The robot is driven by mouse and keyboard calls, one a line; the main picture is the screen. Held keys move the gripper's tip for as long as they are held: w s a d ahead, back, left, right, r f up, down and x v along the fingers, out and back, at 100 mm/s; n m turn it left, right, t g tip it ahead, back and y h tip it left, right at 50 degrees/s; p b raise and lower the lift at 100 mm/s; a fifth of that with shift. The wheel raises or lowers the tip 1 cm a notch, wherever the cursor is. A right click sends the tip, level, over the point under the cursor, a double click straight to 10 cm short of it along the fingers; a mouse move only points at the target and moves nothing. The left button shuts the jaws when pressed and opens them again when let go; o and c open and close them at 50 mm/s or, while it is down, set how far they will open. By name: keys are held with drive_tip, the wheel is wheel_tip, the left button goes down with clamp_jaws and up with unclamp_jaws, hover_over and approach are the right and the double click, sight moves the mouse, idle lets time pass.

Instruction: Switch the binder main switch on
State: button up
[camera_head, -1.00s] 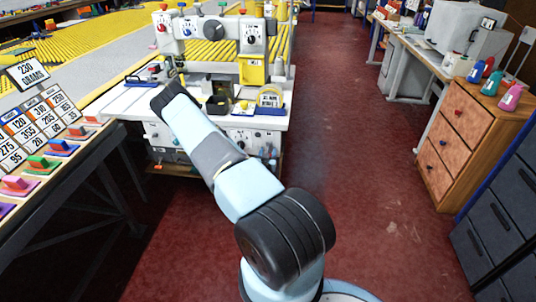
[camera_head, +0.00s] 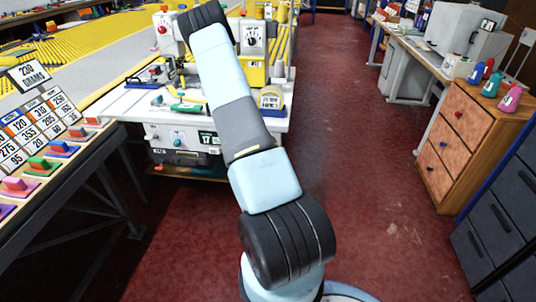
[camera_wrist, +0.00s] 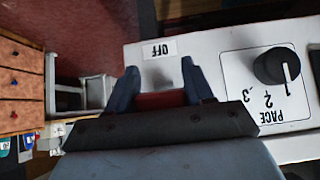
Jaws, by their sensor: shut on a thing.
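The binder (camera_head: 255,72) stands on a white bench at the back left in the head view. Its upper body is partly hidden behind my arm. In the wrist view my gripper (camera_wrist: 161,80) is at the white panel (camera_wrist: 215,58), its two dark fingers on either side of a red part, the main switch (camera_wrist: 161,99). The gripper is shut on this red part. An upside-down OFF label (camera_wrist: 160,49) shows just beyond the fingertips. How the switch is set cannot be made out. The gripper is hidden in the head view.
A black PACE dial (camera_wrist: 277,66) sits to the right on the same panel. A green and yellow tool (camera_head: 188,105) and a tape roll (camera_head: 270,98) lie on the bench. A wooden drawer cabinet (camera_head: 466,140) stands right. The red floor between is clear.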

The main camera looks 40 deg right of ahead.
drive_tip(key=shift+w+r+g+y, duration=0.25)
drive_tip(key=shift+r+g+y, duration=0.35)
drive_tip(key=shift+y, duration=0.4)
drive_tip(key=shift+g, duration=0.3)
drive_tip(key=o, duration=0.7)
drive_tip(key=shift+o, duration=1.3)
drive_tip(key=shift+f, duration=0.1)
drive_tip(key=shift+s, duration=0.1)
drive_tip(key=v, duration=1.3)
drive_tip(key=shift+r, duration=0.35)
